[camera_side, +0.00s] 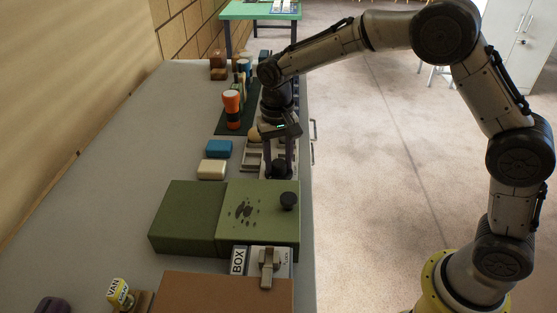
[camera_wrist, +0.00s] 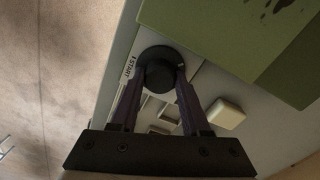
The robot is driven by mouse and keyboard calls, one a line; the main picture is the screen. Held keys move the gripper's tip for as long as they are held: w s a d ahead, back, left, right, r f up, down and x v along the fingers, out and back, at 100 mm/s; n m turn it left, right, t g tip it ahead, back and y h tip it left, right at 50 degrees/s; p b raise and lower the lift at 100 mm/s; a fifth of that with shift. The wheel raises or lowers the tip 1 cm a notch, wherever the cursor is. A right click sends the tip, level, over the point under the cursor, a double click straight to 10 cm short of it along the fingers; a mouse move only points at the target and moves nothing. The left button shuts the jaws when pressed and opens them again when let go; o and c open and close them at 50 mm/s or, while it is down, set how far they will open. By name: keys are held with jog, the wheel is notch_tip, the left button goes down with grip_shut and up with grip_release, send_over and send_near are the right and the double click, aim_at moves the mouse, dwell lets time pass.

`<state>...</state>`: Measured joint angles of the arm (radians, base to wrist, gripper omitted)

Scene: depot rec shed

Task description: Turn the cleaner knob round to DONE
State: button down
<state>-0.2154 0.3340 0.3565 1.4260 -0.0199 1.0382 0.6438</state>
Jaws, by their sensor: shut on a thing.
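The dark round cleaner knob (camera_wrist: 155,64) sits on a pale panel next to the green box, with a label reading START (camera_wrist: 129,67) at its left. In the side view the knob (camera_side: 278,168) is low between my fingers and partly hidden by them. My gripper (camera_wrist: 160,82) is shut on the knob, with one finger on each side of it; in the side view my gripper (camera_side: 279,160) points straight down. I see no DONE mark in either view, and any pointer on the knob is too dark to make out.
A blue block (camera_side: 219,148) and a cream block (camera_side: 212,169) lie to the left. An orange torch (camera_side: 231,108) stands behind.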

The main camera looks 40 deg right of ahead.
aim_at(280, 162)
jog(key=m, duration=1.3)
jog(key=shift+m, duration=0.4)
jog(key=m, duration=1.3)
jog(key=shift+d+m, duration=0.1)
jog(key=shift+m, duration=0.2)
jog(key=shift+c, duration=1.8)
grip_release()
notch_tip(280, 162, up, 14)
jog(key=shift+d, duration=0.15)
